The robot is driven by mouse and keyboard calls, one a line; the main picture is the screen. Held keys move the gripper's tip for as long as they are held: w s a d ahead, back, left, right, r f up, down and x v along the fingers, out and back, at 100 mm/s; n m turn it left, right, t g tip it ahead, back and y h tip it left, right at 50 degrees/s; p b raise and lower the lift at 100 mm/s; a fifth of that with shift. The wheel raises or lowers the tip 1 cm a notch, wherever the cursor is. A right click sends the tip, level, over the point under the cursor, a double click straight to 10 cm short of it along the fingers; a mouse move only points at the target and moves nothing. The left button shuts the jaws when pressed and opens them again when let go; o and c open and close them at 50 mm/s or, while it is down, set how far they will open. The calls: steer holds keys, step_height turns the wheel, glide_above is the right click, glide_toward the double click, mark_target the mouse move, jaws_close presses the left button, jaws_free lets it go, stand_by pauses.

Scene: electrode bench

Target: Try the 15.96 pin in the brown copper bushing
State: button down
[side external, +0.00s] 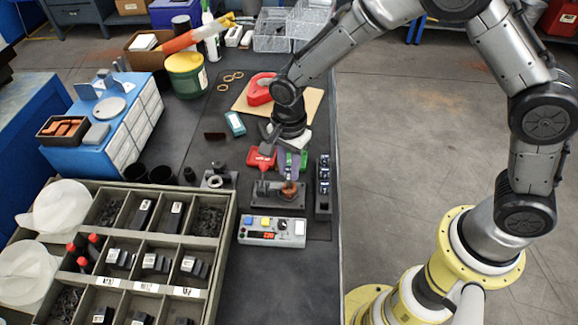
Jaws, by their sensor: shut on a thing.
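The brown copper bushing (289,188) sits on a dark fixture plate (265,196) near the bench's right edge. My gripper (285,165) points down just above and behind the bushing. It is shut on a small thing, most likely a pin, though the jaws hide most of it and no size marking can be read. I cannot tell whether its lower end touches the bushing. A dark rack (323,187) with several shiny pieces stands right of the fixture. A red block (261,159) and a green block (303,160) lie on either side of my gripper.
A control box (271,237) with a red display stands in front of the fixture. A compartment tray (228,228) fills the front left. A small metal stand (216,180) is left of the fixture. A red-and-grey tool (259,89) rests on a tan board (313,104) behind.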

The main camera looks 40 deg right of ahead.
steer(key=shift+f, duration=1.9)
stand_by(2.0)
steer(key=r, duration=1.3)
steer(key=shift+s+d+r, duration=0.1)
steer(key=shift+s+r, duration=0.05)
steer(key=shift+s, duration=0.05)
steer(key=s+d, duration=0.3)
steer(key=s, duration=0.6)
steer(key=shift+w+a+f, duration=0.1)
steer(key=shift+f, duration=2.5)
steer(key=shift+w+a+f, duration=0.1)
steer(key=shift+f, duration=2.5)
steer(key=shift+f, duration=0.85)
